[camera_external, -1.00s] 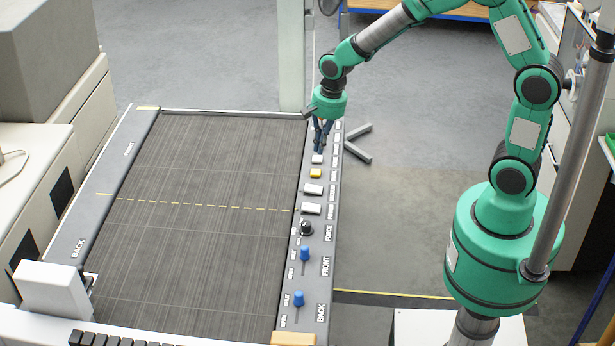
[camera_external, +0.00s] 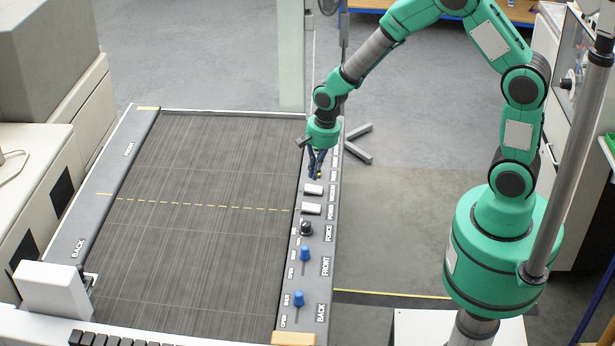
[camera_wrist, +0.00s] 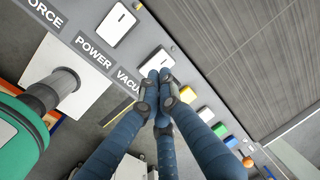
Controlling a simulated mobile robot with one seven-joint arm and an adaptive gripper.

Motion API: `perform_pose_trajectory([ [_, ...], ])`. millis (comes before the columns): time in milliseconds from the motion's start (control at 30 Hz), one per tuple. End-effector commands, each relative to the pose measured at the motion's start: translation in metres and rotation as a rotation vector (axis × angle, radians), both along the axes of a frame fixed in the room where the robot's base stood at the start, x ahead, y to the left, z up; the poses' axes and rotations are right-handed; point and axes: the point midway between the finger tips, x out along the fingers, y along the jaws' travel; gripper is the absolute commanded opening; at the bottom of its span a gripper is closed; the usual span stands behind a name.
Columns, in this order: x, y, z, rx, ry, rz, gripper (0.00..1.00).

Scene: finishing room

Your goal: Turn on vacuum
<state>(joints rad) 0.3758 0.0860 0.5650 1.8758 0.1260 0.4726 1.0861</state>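The vacuum switch is a white rocker (camera_external: 313,189) on the grey control strip (camera_external: 322,240) along the table's right side. In the wrist view the white switch (camera_wrist: 154,63) is beside the partly covered VACUUM label (camera_wrist: 127,79). My gripper (camera_external: 316,176) points down over the strip, just beyond the switch in the external view. In the wrist view my gripper's dark blue fingers (camera_wrist: 161,77) are bunched together, empty, with their tips over the switch's edge. I cannot tell whether they touch it. The fingers hide part of the switch.
The white POWER switch (camera_external: 311,208) is beside the vacuum switch, with the black FORCE knob (camera_external: 306,228) and blue levers (camera_external: 305,254) nearer the camera. Yellow (camera_wrist: 190,95), green (camera_wrist: 219,130) and other buttons line the far side. The dark table surface (camera_external: 210,250) is clear.

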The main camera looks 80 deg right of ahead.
Motion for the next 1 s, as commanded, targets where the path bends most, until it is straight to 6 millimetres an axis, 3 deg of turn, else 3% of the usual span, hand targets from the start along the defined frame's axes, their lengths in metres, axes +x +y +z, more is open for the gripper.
perform_pose_trajectory([
  [300, 0.006, 0.0, -0.033, 0.0, 0.0, -0.001, 0.0],
  [1000, 0.008, 0.001, -0.038, 0.002, 0.025, 0.001, 0.0],
])
